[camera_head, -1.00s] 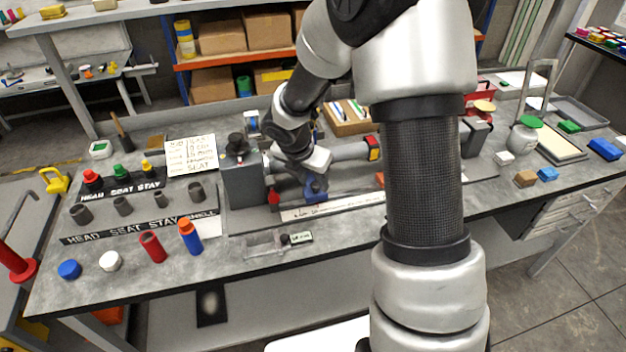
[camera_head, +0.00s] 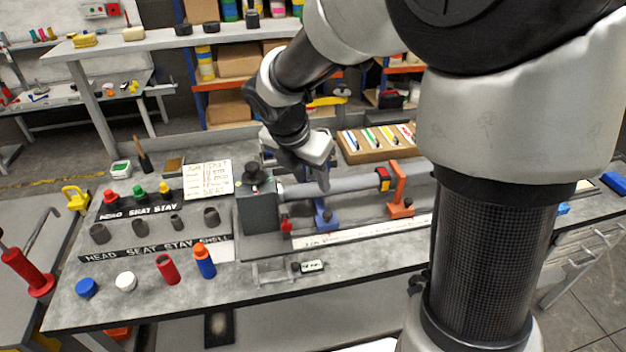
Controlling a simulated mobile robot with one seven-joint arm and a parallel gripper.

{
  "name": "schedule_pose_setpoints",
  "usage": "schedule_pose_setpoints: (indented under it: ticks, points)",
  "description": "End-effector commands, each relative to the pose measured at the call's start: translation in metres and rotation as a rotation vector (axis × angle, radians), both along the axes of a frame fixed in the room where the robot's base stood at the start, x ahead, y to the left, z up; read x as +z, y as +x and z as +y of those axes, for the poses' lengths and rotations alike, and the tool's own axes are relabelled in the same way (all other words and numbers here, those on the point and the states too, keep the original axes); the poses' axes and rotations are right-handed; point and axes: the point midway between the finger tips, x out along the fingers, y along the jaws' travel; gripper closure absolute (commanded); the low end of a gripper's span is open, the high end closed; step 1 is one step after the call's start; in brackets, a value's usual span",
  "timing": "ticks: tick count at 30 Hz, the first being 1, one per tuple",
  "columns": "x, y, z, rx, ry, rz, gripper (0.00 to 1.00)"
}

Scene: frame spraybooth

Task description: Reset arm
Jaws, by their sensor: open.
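My arm fills the right half of the head view and reaches back over the workbench (camera_head: 150,310). My gripper (camera_head: 320,178) hangs above the grey tube (camera_head: 350,184), behind the blue support (camera_head: 326,216). Its fingers are small and partly hidden by my wrist; it is open and I see nothing held in it. The tube runs from a dark grey block (camera_head: 258,205) on the left, past the orange support (camera_head: 400,190), to a part hidden behind my arm. A red and yellow band (camera_head: 383,179) sits around the tube.
Red and blue cylinders (camera_head: 204,261) and blue and white caps (camera_head: 126,281) stand at the front left. A labelled strip (camera_head: 155,248) lies behind them. A wooden tray of pens (camera_head: 378,144) stands behind the tube.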

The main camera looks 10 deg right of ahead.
Motion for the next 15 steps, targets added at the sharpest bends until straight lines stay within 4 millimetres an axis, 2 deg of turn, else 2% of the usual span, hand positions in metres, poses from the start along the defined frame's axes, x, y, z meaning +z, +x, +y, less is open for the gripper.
schedule_pose_setpoints:
  ticks: [11, 15]
  points:
    - [0.0, 0.0, 0.0, -0.005, 0.002, -0.003, 0.6]
    - [0.017, -0.013, -0.004, -0.156, 0.044, -0.056, 0.6]
